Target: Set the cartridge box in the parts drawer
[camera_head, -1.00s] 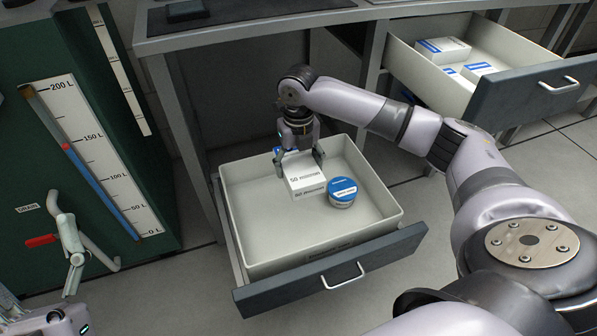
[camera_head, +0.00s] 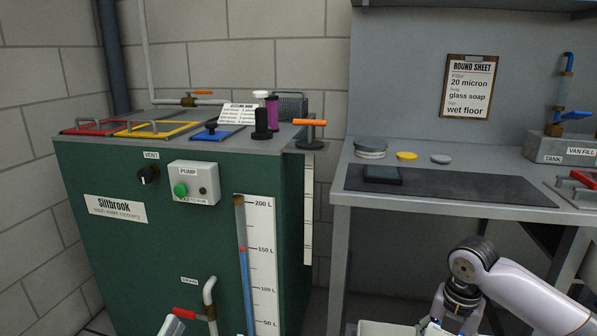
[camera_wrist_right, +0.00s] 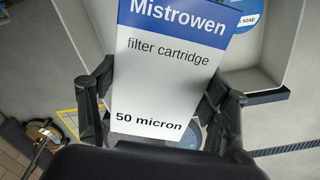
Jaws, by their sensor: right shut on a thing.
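The cartridge box (camera_wrist_right: 165,75) is white with a blue band and reads "Mistrowen filter cartridge 50 micron" in the right wrist view. My right gripper (camera_wrist_right: 160,108) is shut on it, one finger at each side. Pale drawer walls (camera_wrist_right: 288,45) show around the box; whether its base touches the drawer floor cannot be told. In the head view only the pale rim of the parts drawer (camera_head: 385,328) shows at the bottom edge. My right gripper (camera_head: 455,312) is there too, its fingertips mostly cut off. My left gripper is out of view.
A blue-lidded round tin (camera_wrist_right: 240,15) lies beside the box. The workbench (camera_head: 440,193) with a dark mat stands above the drawer. The green tank (camera_head: 140,245) stands to the left, its red drain lever (camera_head: 185,313) sticking out.

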